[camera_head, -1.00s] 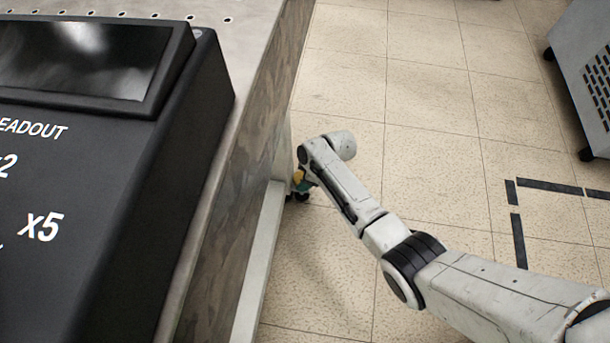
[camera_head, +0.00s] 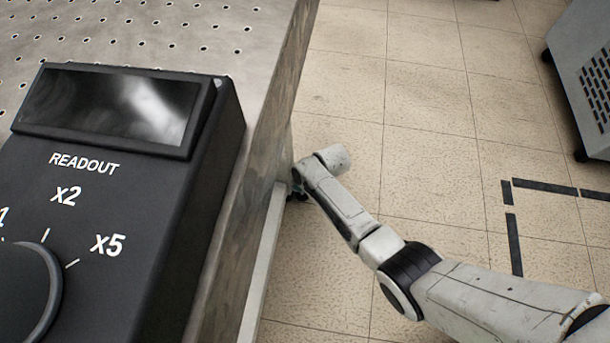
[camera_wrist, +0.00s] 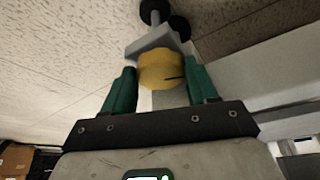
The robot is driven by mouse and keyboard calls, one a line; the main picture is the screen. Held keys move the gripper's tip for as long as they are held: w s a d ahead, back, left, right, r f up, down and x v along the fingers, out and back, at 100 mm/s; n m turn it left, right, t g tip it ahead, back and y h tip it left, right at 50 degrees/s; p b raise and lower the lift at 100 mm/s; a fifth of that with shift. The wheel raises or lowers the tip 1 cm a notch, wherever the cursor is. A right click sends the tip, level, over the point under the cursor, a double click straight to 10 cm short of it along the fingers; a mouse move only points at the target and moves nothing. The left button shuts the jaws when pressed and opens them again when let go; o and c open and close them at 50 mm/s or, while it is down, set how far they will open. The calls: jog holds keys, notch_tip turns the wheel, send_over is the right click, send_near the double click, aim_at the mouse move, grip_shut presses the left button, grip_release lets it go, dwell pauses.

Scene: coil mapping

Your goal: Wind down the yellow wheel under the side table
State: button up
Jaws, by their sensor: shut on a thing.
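The yellow wheel (camera_wrist: 160,68) shows in the wrist view as a squat knob with a dark slot on its side. My gripper (camera_wrist: 163,84) has its two green fingers on either side of the wheel and is shut on it. A grey bracket (camera_wrist: 152,38) with dark caster wheels sits just beyond the wheel. In the head view my gripper (camera_head: 297,189) is low against the side of the table (camera_head: 262,170), mostly hidden by my own wrist. The yellow wheel cannot be made out in the head view.
A black readout box (camera_head: 190,190) with a dial (camera_head: 25,290) stands on the perforated tabletop (camera_head: 240,50). The tiled floor (camera_head: 430,110) right of the table is open. A grey vented cabinet on casters (camera_head: 590,80) stands at the upper right, near dark floor tape (camera_head: 545,187).

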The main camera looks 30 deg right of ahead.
jog(key=o, duration=1.1)
jog(key=shift+c, duration=0.2)
